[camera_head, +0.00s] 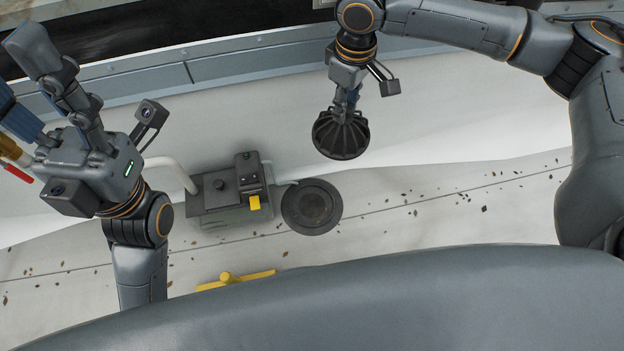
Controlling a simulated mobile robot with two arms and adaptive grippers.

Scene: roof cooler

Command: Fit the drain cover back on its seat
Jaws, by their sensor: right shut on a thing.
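The drain cover (341,141) is a dark ribbed dome. My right gripper (346,112) is shut on its top and holds it up, apart from the seat. The drain seat (311,207) is a dark round ring set in the pale roof, below and a little left of the cover in the picture. Its face is uncovered. My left gripper (30,50) is at the upper left, far from the seat and cover; its fingers point up and left, and I cannot tell how far apart they are.
A grey box (228,196) with a yellow tab and a pale pipe (173,170) stands just left of the seat. A yellow tool (235,279) lies near the front. Red and yellow handled items (16,160) are at the left edge. Dry leaf bits lie about; the roof right of the seat is otherwise clear.

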